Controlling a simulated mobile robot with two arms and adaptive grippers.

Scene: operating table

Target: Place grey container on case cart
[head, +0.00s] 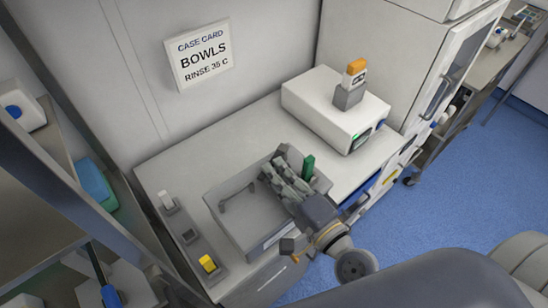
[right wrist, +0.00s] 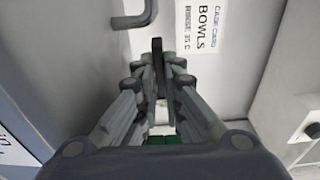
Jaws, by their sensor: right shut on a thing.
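The grey container (head: 228,226) is an open, box-like bin on the white counter (head: 165,160), with a handle-like bar inside it. My right gripper (head: 270,172) reaches over the container from the front right. In the right wrist view its fingers (right wrist: 158,75) are shut on a thin dark upright piece, which looks like part of the container's wall. The exact contact is partly hidden by the fingers. A wheeled cart-like rack (head: 455,130) stands at the far right; I cannot tell if it is the case cart. My left gripper is not in view.
A green piece (head: 308,166) stands beside my right gripper. A white machine (head: 335,112) with an orange-topped item (head: 355,72) sits at the counter's back right. A grey strip with a yellow block (head: 208,263) lies left of the container. Shelving (head: 50,185) stands at the left; blue floor is open at right.

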